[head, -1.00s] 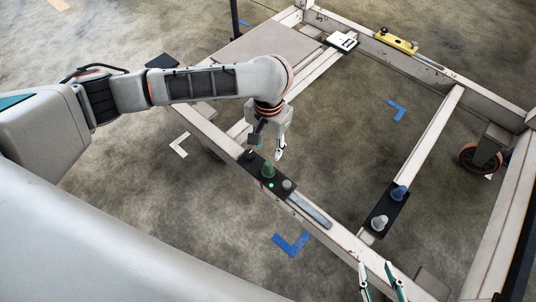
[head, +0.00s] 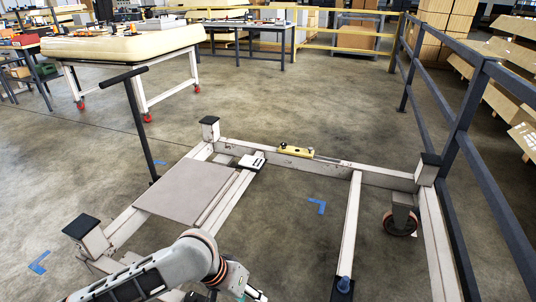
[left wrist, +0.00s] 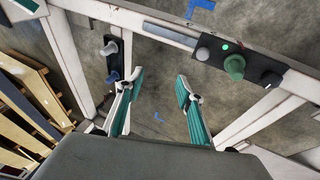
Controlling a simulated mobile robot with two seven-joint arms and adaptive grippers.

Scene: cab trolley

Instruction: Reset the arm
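My left arm (head: 150,275) comes in at the bottom of the head view, over the trolley frame (head: 345,230). Its gripper (head: 254,294) is partly cut off by the lower edge. In the left wrist view my left gripper (left wrist: 157,97) has its two green-padded fingers spread apart with nothing between them. Beyond them a black control box (left wrist: 222,56) carries a green knob (left wrist: 234,66), a grey knob and a lit green light. A second black box (left wrist: 112,60) has a grey and a blue knob. My right gripper is out of view.
The trolley carries a flat plate (head: 185,188), a white device (head: 251,161) and a yellow level-like tool (head: 296,151). A black post (head: 142,130) stands at its left. A dark railing (head: 475,165) runs along the right. Open floor lies behind the trolley.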

